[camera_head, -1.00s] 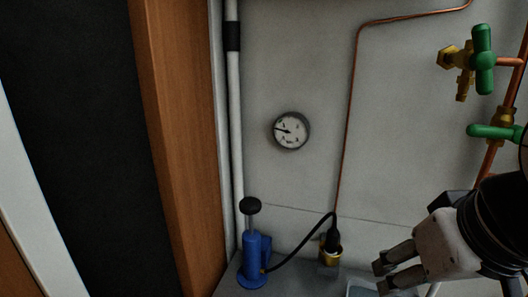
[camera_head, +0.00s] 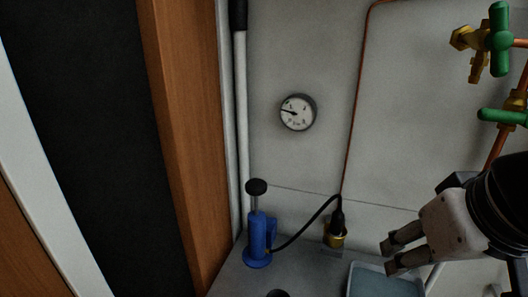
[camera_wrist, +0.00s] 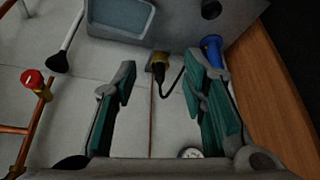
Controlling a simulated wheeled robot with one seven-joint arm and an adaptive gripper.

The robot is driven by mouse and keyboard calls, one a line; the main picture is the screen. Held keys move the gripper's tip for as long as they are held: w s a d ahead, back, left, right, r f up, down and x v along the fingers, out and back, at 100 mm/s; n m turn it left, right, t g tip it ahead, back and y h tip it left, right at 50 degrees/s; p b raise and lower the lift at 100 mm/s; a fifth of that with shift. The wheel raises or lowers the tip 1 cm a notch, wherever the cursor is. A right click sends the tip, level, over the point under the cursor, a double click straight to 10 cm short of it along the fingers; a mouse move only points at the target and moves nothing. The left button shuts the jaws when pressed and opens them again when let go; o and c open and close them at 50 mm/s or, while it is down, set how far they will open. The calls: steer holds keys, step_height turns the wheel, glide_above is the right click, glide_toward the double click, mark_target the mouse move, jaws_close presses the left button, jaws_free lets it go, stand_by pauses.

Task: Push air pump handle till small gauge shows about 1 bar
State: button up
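The blue air pump (camera_head: 258,240) stands upright on a grey shelf below the gauge. Its black handle knob (camera_head: 257,187) is raised on a short rod above the body. A black hose (camera_head: 305,228) runs from the pump to a brass fitting (camera_head: 334,240). The small round gauge (camera_head: 298,113) is on the wall, its needle pointing left and slightly up; its figures are too small to read. My gripper (camera_head: 388,259) is right of the pump, apart from it and empty. In the wrist view my gripper (camera_wrist: 165,100) has its fingers wide apart, with the pump (camera_wrist: 212,50) partly behind the right finger.
A grey-blue tray (camera_head: 385,283) is at the shelf's front right. Green-handled brass valves (camera_head: 499,40) on copper pipes are at right. A wooden post (camera_head: 185,140) and a white pipe (camera_head: 241,120) bound the left side.

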steer(key=shift+w+a+r, duration=0.1)
steer(key=shift+w, duration=0.1)
steer(key=c, duration=0.4)
steer(key=w+a+r+n+y, duration=0.1)
steer(key=w+a+n, duration=0.1)
steer(key=w, duration=0.2)
steer(key=w+a+r+n+g+y+b, duration=0.1)
steer(key=w+a+n, duration=0.1)
steer(key=w, duration=0.3)
steer(key=w+a+n+y, duration=0.1)
steer(key=w+a+n, duration=0.2)
steer(key=w, duration=0.2)
steer(key=shift+w+a+r+g, duration=0.1)
steer(key=shift+a+r+g, duration=0.1)
steer(key=shift+r+g, duration=0.15)
jaws_close()
steer(key=w+a+n+y+b, duration=0.1)
steer(key=w+a+n+y, duration=0.1)
steer(key=w, duration=0.6)
steer(key=w+a+n+y, duration=0.3)
steer(key=w+a+n, duration=0.1)
steer(key=w, duration=0.4)
steer(key=shift+w+a+r+n+g+y+b, duration=0.2)
steer(key=shift+w+n+g+y+b, duration=0.2)
steer(key=shift+n, duration=0.3)
